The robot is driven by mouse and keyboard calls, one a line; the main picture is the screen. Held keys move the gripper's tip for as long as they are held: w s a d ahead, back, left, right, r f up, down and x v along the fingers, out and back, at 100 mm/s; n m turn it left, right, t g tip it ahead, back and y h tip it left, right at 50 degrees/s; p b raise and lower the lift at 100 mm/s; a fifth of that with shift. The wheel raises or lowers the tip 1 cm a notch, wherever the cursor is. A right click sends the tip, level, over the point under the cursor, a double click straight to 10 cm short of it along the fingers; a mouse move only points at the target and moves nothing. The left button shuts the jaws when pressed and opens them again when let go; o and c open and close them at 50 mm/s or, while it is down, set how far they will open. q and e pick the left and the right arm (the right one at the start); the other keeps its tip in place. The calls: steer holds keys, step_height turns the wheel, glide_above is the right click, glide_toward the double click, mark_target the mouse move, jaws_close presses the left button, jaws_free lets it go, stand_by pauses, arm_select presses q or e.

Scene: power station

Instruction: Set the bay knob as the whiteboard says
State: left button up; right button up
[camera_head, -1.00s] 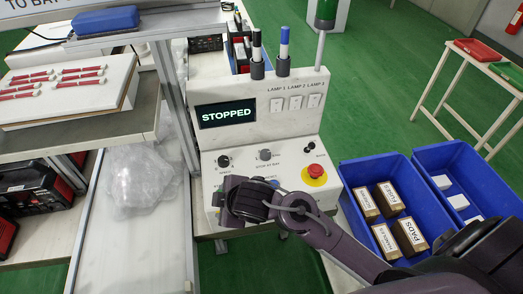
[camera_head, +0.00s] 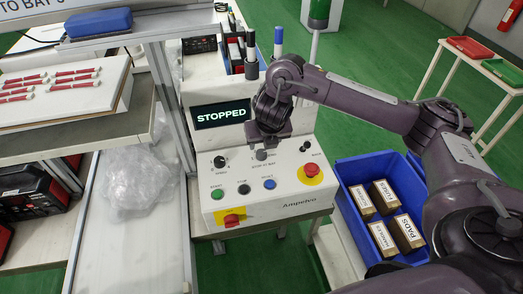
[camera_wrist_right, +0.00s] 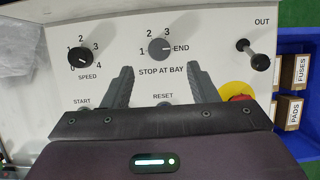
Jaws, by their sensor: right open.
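In the head view the knob (camera_head: 262,155) sits mid-panel, just below my right gripper (camera_head: 269,138). In the wrist view my right gripper (camera_wrist_right: 160,85) is open and empty, its two fingers on either side below the knob, apart from it. The whiteboard's lower edge (camera_head: 75,23) shows at the top left with partial text "TO BA"; the rest is cut off or unclear. My left gripper is out of view.
The panel also has a SPEED knob (camera_wrist_right: 80,58), a black OUT switch (camera_wrist_right: 253,54), a red stop button (camera_head: 311,170) and START, STOP and RESET buttons. The display (camera_head: 221,114) reads STOPPED.

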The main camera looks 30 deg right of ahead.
mark_target(262, 153)
steer(key=x, duration=0.7)
steer(key=shift+w+f, duration=0.1)
steer(key=shift+f, duration=0.15)
steer(key=c, duration=1)
steer(key=shift+o, duration=0.2)
steer(key=shift+f+n+b, duration=0.15)
steer(key=shift+n+b, duration=0.25)
steer(key=shift+b, duration=0.15)
steer(key=n+y+b, duration=0.1)
steer(key=n+b, duration=0.1)
steer(key=b, duration=0.1)
steer(key=n+y+b, duration=0.1)
steer(key=n+b, duration=0.2)
steer(key=b, duration=0.1)
steer(key=shift+d+f+n+y, duration=0.1)
steer(key=shift+d+n+y, duration=0.05)
steer(key=shift+n+y, duration=0.15)
steer(key=n+b, duration=0.2)
steer(key=shift+w+n+y, duration=0.1)
steer(key=shift+n+y, duration=0.2)
steer(key=shift+y, duration=0.1)
steer(key=shift+d+r+n+g+y+b, duration=0.15)
steer(key=shift+n+g+y+b, duration=0.15)
steer(key=shift+n, duration=0.35)
steer(key=shift+a+r+n+g+y+b, duration=0.1)
steer(key=shift+r+n+g+y+b, duration=0.15)
steer(key=shift+n, duration=0.4)
steer(key=shift+f, duration=0.1)
